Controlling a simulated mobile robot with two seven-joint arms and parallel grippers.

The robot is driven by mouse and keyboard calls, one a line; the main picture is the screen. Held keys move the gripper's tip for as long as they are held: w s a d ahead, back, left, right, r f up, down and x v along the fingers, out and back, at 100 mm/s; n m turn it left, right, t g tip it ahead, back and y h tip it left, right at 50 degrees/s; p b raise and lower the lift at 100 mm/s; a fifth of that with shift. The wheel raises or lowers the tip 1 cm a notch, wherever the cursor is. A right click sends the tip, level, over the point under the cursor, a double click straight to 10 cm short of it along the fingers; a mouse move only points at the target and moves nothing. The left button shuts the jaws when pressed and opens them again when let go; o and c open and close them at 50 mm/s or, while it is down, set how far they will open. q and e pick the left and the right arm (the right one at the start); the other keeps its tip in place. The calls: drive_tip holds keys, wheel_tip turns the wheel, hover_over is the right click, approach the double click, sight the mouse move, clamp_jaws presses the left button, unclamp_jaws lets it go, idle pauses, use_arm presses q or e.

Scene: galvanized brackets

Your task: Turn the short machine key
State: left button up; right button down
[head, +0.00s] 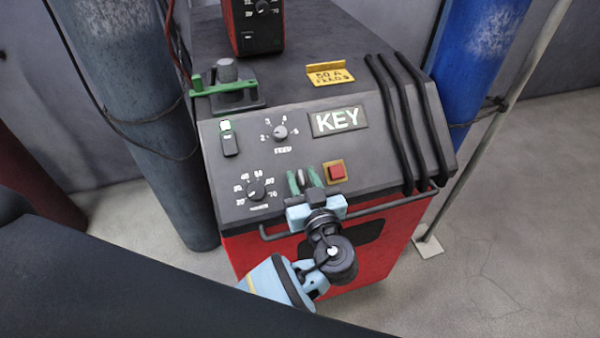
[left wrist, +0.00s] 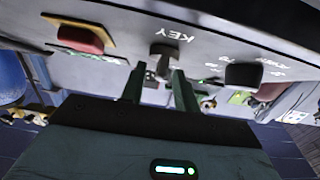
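The short machine key (head: 300,177) is a small grey key standing out from the lower middle of the sloped dark control panel (head: 375,165). It also shows in the left wrist view (left wrist: 163,62), beside white "KEY" lettering. My left gripper (head: 305,180) is at the panel, with its green fingers on either side of the key. In the left wrist view the fingers (left wrist: 159,80) stand apart, with the key between their tips and gaps beside it, so the gripper looks open. Whether a finger touches the key is hard to tell. My right gripper is not in view.
A red button (head: 337,172) sits just right of the key and a dial (head: 256,189) to its left. A front rail (head: 385,206) runs below the panel. A green lever (head: 222,87) is at the upper left. Gas cylinders (head: 135,110) flank the machine.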

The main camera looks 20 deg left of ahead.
use_arm(q)
drive_tip(key=shift+d, duration=0.1)
clamp_jaws()
drive_tip(key=shift+m, duration=0.4)
drive_tip(key=m+h, duration=0.1)
drive_tip(key=m+t+h, duration=0.1)
drive_tip(key=m+h, duration=0.1)
drive_tip(key=shift+s+a+m+t, duration=0.1)
drive_tip(key=shift+a+m+t, duration=0.1)
drive_tip(key=shift+m+t, duration=0.1)
drive_tip(key=m+h, duration=0.4)
drive_tip(key=shift+a+r+m+h, duration=0.1)
drive_tip(key=shift+r+m+h, duration=0.05)
drive_tip(key=shift+m+h, duration=0.2)
drive_tip(key=m+g+h, duration=0.1)
drive_tip(key=m+h, duration=0.2)
drive_tip(key=m, duration=0.1)
drive_tip(key=m+g+h, duration=0.1)
drive_tip(key=m+h, duration=0.2)
drive_tip(key=m, duration=0.1)
drive_tip(key=shift+a+r, duration=0.15)
drive_tip(key=shift+a, duration=0.05)
drive_tip(key=shift+m+g+h, duration=1.15)
drive_tip(key=shift+m+g, duration=0.75)
drive_tip(key=shift+m, duration=0.35)
